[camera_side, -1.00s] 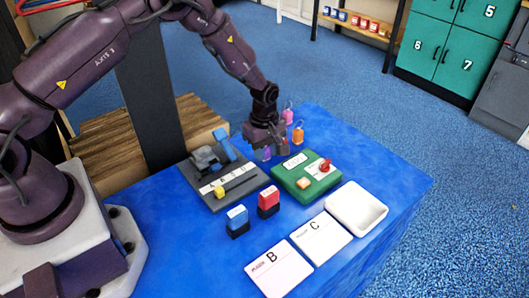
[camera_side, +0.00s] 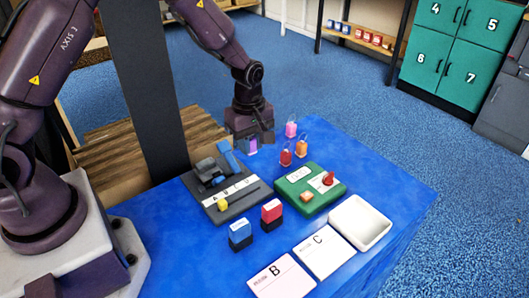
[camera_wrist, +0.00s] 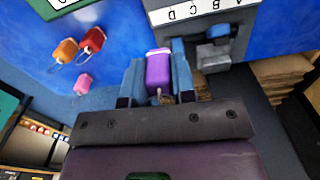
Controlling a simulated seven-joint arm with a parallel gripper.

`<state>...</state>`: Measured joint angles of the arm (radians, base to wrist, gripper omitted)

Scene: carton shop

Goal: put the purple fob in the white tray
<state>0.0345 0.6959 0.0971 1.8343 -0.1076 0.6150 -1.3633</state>
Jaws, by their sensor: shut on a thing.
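The purple fob (camera_wrist: 158,68) is clamped between the fingers of my gripper (camera_wrist: 157,80) in the wrist view. In the side view my gripper (camera_side: 251,143) holds the purple fob (camera_side: 252,147) above the far left edge of the blue table, behind the grey device. The white tray (camera_side: 360,222) lies at the right front of the table and looks empty. My gripper is well apart from it.
A red fob (camera_side: 286,158), an orange fob (camera_side: 301,149) and a pink fob (camera_side: 291,129) stand at the table's far corner. A green box (camera_side: 297,194) with a red knob lies between them and the tray. The grey device (camera_side: 232,203), blue stamp (camera_side: 240,233), red stamp (camera_side: 271,214) and cards B (camera_side: 282,280) and C (camera_side: 323,252) are also on the table.

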